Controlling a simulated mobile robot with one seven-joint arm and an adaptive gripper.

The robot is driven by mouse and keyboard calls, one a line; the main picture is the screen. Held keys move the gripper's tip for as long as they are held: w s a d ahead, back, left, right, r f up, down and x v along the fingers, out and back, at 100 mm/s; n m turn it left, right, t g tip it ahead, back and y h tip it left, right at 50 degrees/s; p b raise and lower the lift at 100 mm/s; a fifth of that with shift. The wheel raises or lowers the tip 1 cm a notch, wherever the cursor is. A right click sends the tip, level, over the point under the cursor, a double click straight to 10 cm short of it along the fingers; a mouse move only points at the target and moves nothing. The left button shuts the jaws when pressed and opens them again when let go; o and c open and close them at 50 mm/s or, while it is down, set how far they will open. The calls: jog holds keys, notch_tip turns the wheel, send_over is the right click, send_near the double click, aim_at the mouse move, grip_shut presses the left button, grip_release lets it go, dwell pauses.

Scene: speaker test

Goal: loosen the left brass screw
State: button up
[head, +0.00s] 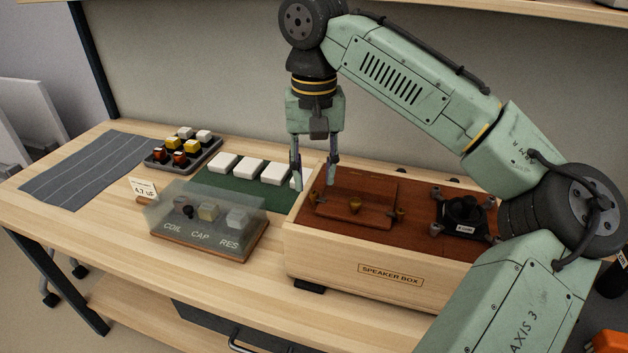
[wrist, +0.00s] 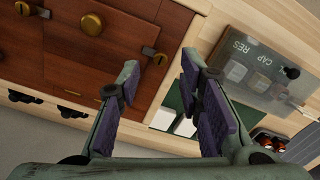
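The speaker box (head: 362,270) stands on the bench with a red-brown wooden panel (head: 370,190) on top. Another brass screw (wrist: 22,8) is at the other end. My gripper (head: 314,186) points down over the box's left end, open and empty. In the wrist view, the left screw appears between the fingertips, apart from both.
A clear-covered case (head: 205,225) marked COIL, CAP, RES stands left of the box. Behind it are white blocks (head: 250,170) on a green mat and a dark tray (head: 160,163) of parts. A black round part (head: 463,212) is on the box's right. A striped cloth (head: 85,170) lies far left.

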aim_at(314, 192)
jog(key=shift+f, duration=1.5)
jog(key=shift+c, duration=0.2)
grip_shut()
